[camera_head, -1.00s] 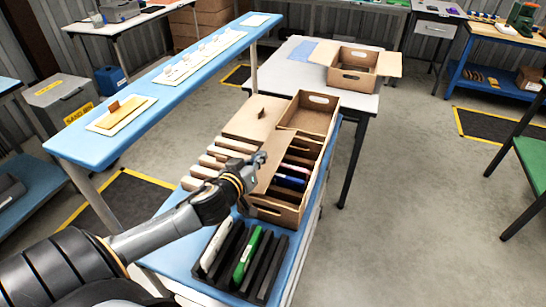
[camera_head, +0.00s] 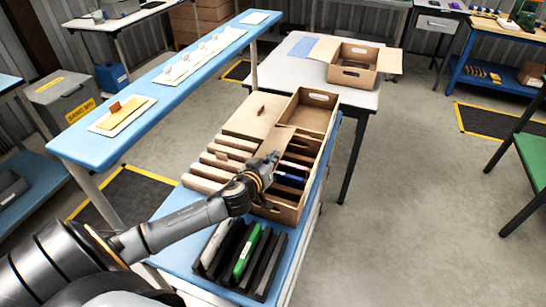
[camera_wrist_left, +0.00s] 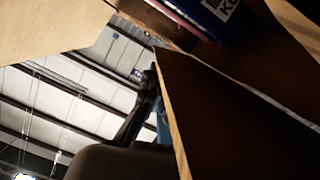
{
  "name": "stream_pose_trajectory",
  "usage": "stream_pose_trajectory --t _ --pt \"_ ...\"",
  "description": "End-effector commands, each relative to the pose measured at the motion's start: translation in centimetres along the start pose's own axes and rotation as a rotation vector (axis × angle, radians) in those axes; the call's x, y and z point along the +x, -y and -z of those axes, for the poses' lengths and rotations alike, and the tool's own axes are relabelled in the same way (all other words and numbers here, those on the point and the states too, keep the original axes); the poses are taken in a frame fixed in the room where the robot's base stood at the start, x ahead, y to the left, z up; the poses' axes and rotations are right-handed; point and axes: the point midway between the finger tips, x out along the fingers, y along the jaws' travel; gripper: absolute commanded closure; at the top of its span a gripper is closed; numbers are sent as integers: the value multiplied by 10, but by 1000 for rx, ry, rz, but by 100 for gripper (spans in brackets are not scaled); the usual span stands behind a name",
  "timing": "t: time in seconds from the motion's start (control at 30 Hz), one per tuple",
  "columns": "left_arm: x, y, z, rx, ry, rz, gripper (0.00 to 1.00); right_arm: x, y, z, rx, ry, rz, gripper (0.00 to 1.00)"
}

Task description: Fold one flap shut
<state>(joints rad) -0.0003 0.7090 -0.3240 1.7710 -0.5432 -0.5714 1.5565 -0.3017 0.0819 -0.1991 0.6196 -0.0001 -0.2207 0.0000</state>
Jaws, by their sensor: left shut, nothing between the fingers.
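Another wide panel (camera_head: 254,113) spreads left from the carton's far part. My left gripper (camera_head: 272,163) is shut and empty, at the flap's near edge and over the carton's left side; whether it touches the flap I cannot tell. In the left wrist view a dark cardboard panel (camera_wrist_left: 235,120) fills the right side, and a blue item (camera_wrist_left: 216,14) shows at the top.
Slim items (camera_head: 290,172) lie in the carton's near half; its far half (camera_head: 309,112) looks empty. A black rack (camera_head: 238,262) with green and white items stands in front. Another open carton (camera_head: 353,74) sits on the white table.

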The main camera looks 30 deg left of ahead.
Motion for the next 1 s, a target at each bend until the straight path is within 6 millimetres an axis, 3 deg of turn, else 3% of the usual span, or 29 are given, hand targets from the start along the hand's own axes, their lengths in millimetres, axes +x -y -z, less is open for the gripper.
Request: stream_pose_trajectory --t 0.23,0.57,1.0 --pt "2 -2 -10 2 0 2 100 9 8 1 0 -2 9 60" --pt "6 -3 -24 185 0 48 100 15 6 0 0 -2 7 60" --pt "6 -3 -22 187 -1 47 100 14 0 0 0 -2 -1 60"
